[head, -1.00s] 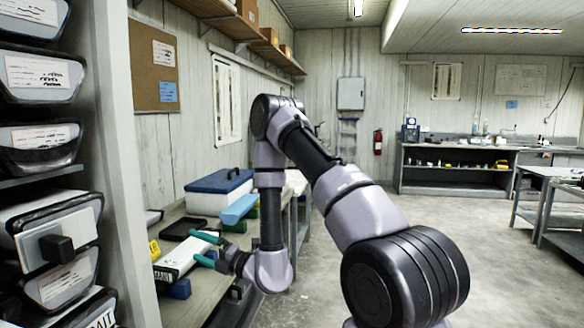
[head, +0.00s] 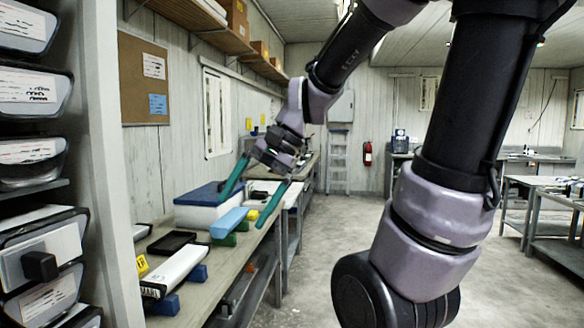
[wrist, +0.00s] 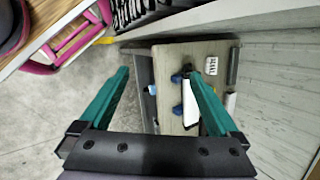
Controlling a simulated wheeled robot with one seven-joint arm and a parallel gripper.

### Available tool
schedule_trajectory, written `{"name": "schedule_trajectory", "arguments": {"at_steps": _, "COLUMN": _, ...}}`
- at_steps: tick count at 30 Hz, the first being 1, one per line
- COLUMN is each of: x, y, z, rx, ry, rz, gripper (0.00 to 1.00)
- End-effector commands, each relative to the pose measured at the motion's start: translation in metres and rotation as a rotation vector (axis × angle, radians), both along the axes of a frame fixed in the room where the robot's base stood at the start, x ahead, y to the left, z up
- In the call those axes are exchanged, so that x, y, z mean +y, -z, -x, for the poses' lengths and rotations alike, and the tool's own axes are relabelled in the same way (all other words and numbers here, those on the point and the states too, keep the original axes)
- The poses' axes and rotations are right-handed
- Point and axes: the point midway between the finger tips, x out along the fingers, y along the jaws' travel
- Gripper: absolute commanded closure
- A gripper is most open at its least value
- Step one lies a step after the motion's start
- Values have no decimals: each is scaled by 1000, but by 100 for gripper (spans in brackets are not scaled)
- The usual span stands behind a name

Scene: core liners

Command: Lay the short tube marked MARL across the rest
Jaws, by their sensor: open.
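The white tube marked MARL (head: 177,270) lies across a rest of two blue blocks (head: 165,305) on the bench at the left. Its marked end faces the near side. In the wrist view the white tube (wrist: 189,104) shows beside the right finger, which hides part of it, with the blue blocks (wrist: 177,109) at its side. My gripper (head: 240,212) is open and empty. It is raised above the bench, beyond and to the right of the tube, apart from it. It also shows open in the wrist view (wrist: 158,73).
A black tray (head: 171,243), a yellow tag (head: 141,265) and a white box with a blue lid (head: 196,212) share the bench (head: 222,284). Shelved bins (head: 40,250) stand at the left.

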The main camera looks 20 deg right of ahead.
Motion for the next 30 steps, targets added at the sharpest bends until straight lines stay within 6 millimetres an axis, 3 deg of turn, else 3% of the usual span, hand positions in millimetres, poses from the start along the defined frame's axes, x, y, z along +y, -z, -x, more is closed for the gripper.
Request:
{"name": "schedule_trajectory", "arguments": {"at_steps": 3, "x": -40, "y": -22, "z": 1, "rx": -263, "ry": -64, "rz": 185, "gripper": 3}}
{"name": "schedule_trajectory", "arguments": {"at_steps": 6, "x": -66, "y": -40, "z": 2, "rx": -427, "ry": -104, "rz": 317, "gripper": 3}}
{"name": "schedule_trajectory", "arguments": {"at_steps": 10, "x": -87, "y": -56, "z": 2, "rx": -555, "ry": -133, "rz": 430, "gripper": 3}}
{"name": "schedule_trajectory", "arguments": {"at_steps": 15, "x": -95, "y": -63, "z": 2, "rx": -602, "ry": -145, "rz": 475, "gripper": 3}}
{"name": "schedule_trajectory", "arguments": {"at_steps": 30, "x": -94, "y": -63, "z": 2, "rx": -599, "ry": -144, "rz": 471, "gripper": 3}}
